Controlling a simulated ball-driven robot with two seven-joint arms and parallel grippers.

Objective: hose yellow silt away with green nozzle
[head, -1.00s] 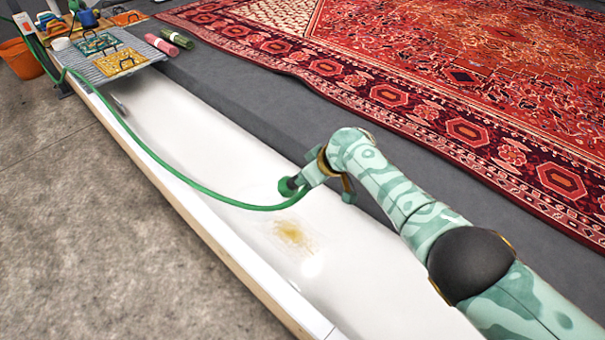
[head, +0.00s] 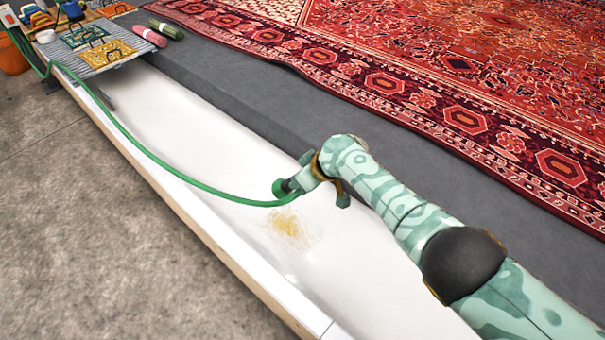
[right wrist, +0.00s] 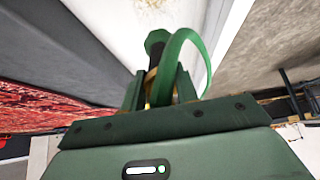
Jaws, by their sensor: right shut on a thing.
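The yellow silt (head: 288,224) is a thin, speckled patch on the floor of the white trough, and its edge shows at the top of the right wrist view (right wrist: 150,4). My right gripper (head: 299,182) is shut on the green nozzle (head: 280,188), just above and beyond the patch in the head view. The nozzle also shows between the fingers in the right wrist view (right wrist: 156,42). No water jet can be made out. The green hose (head: 165,168) runs from the nozzle back along the trough. My left gripper is not in view.
The long white trough (head: 185,115) has a raised near rim. A grey rack (head: 112,62) with yellow and green handled pieces spans its far end. Pink (head: 150,35) and green rolls lie beside it. A red patterned rug (head: 440,85) lies right. Concrete floor at left is clear.

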